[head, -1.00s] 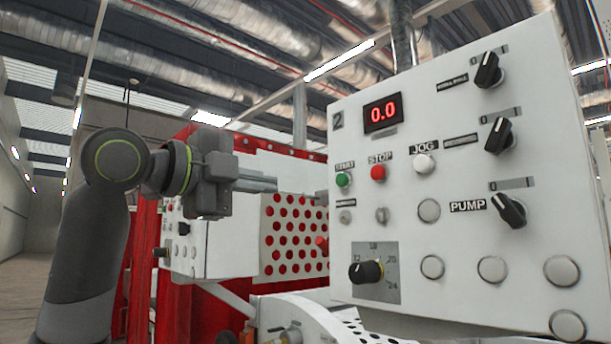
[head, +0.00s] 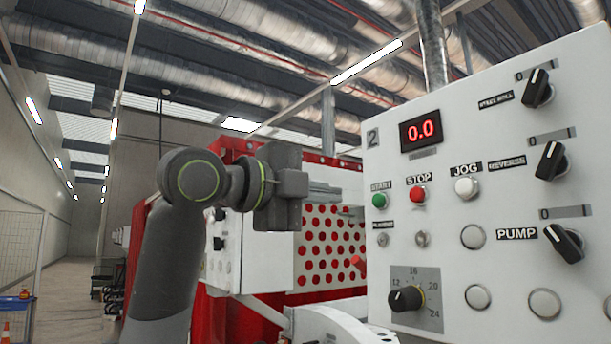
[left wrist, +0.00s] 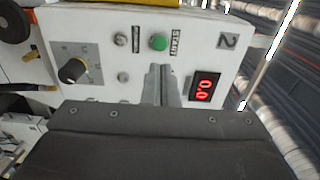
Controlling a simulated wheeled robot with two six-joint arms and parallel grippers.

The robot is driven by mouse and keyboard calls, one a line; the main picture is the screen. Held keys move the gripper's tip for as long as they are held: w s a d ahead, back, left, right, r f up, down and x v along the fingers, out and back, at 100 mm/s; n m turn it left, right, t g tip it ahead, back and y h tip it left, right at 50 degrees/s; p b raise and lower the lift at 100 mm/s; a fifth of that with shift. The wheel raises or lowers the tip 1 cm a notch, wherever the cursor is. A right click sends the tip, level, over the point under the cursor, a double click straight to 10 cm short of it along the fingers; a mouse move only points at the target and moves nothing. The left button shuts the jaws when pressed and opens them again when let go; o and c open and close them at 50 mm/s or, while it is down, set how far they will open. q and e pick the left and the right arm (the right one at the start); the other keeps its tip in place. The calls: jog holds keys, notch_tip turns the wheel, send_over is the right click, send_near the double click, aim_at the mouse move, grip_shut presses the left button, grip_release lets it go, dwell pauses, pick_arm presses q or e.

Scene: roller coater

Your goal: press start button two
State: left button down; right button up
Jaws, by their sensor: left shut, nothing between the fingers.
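The white control panel marked 2 (head: 385,165) stands at the right in the head view. Its green START button (head: 379,200) sits left of the red STOP button (head: 417,195), under the red 0.0 display (head: 421,131). My left gripper (head: 338,192) is shut and empty, its fingers pointing right, a little left of the START button in the picture. In the left wrist view the closed fingers (left wrist: 161,70) point at the panel, with the green START button (left wrist: 158,42) just beyond the tips. A gap seems to remain; its depth is hard to judge. My right gripper is out of view.
A white JOG button (head: 466,188), a PUMP knob (head: 563,243) and a numbered dial (head: 406,298) share the panel. Behind my left gripper are a red machine frame (head: 240,320) and a perforated guard (head: 330,250). An open aisle runs at the far left.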

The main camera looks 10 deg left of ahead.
aim_at(377, 200)
pick_arm(q)
jog(key=p+x, duration=0.3)
jog(key=x, duration=0.4)
jog(key=shift+r+p, duration=0.1)
jog(key=shift+p, duration=0.3)
jog(key=shift+w+d+p, duration=0.3)
jog(key=shift+w+d, duration=0.1)
